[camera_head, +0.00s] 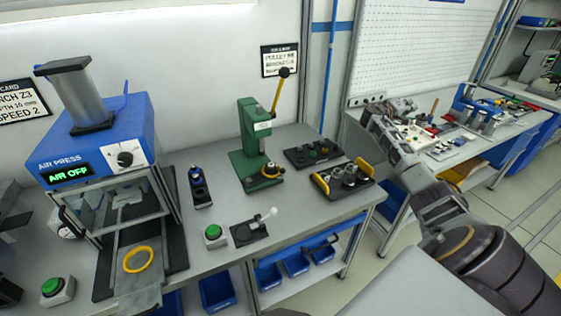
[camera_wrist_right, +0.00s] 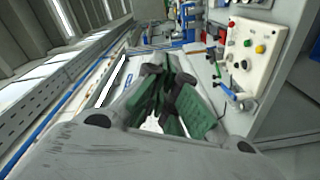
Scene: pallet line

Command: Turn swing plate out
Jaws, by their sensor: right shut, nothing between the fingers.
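The blue air press (camera_head: 95,130) stands on the left of the grey bench, its display reading AIR OFF. A flat grey plate with a yellow ring (camera_head: 138,259) on it sticks out at the front of the press. I cannot tell for sure that this is the swing plate. My right gripper (camera_head: 370,101) is at the right, beyond the bench's right end and far from the press. It is shut and empty; its green fingers (camera_wrist_right: 168,95) show together in the right wrist view. My left gripper is not in view.
A green hand press (camera_head: 255,145) with a yellow lever stands mid-bench. Two dark trays of parts lie to its right; the nearer (camera_head: 342,184) has yellow handles. Green buttons (camera_head: 214,235) sit near the front edge. A second bench (camera_head: 470,150) lies beyond my right arm.

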